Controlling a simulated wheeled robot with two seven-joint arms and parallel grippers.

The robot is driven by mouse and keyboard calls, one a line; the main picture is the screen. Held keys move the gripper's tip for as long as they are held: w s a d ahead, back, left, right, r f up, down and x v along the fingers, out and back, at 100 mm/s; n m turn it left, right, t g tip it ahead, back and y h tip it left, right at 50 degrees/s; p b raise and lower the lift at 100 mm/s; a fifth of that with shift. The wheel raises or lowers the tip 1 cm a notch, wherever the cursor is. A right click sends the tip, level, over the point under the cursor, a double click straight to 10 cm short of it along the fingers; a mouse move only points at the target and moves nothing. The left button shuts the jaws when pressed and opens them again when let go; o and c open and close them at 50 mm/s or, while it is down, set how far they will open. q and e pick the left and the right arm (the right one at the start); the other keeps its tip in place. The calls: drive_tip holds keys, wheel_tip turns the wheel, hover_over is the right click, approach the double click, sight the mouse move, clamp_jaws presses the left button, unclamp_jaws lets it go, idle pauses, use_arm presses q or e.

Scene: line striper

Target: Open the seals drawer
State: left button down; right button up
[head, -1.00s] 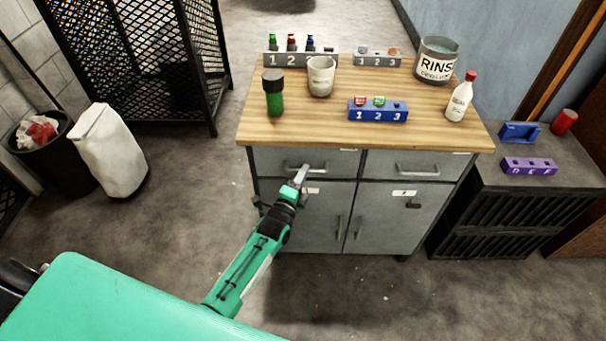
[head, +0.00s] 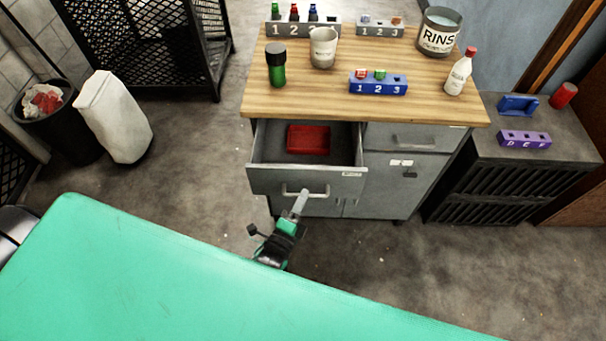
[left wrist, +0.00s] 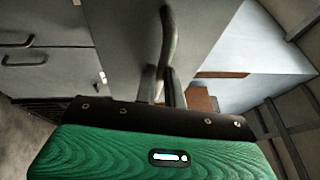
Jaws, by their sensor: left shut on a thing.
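The left drawer (head: 268,182) of the grey cabinet is pulled well out, with a small label on its front that I cannot read. A red bin (head: 308,139) lies inside it toward the back. My left gripper (head: 303,197) is shut on the drawer's bar handle (head: 292,192), in front of the drawer. In the left wrist view the handle (left wrist: 169,40) runs up from between my fingers, beside the grey drawer front (left wrist: 125,35). My right gripper is not in view.
The right drawer (head: 405,137) is shut. The wooden top (head: 300,99) holds a green bottle (head: 276,65), a cup (head: 323,48), a blue rack (head: 378,84), a white bottle (head: 459,73) and a rinse tin (head: 438,32). A dark side cabinet (head: 485,190) stands to the right.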

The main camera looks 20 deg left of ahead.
use_arm(q)
drive_tip(key=shift+s+d+p, duration=0.1)
drive_tip(key=shift+s+d, duration=0.15)
drive_tip(key=shift+s, duration=0.55)
drive_tip(key=shift+s+d+p, duration=0.1)
drive_tip(key=shift+s+d, duration=0.1)
drive_tip(key=shift+s, duration=0.65)
drive_tip(key=shift+s+d+p, duration=0.1)
drive_tip(key=shift+s+d, duration=0.15)
drive_tip(key=shift+s, duration=0.55)
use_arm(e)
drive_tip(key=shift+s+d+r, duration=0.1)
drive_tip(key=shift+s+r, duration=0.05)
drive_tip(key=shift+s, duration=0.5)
use_arm(q)
drive_tip(key=c, duration=1.5)
unclamp_jaws()
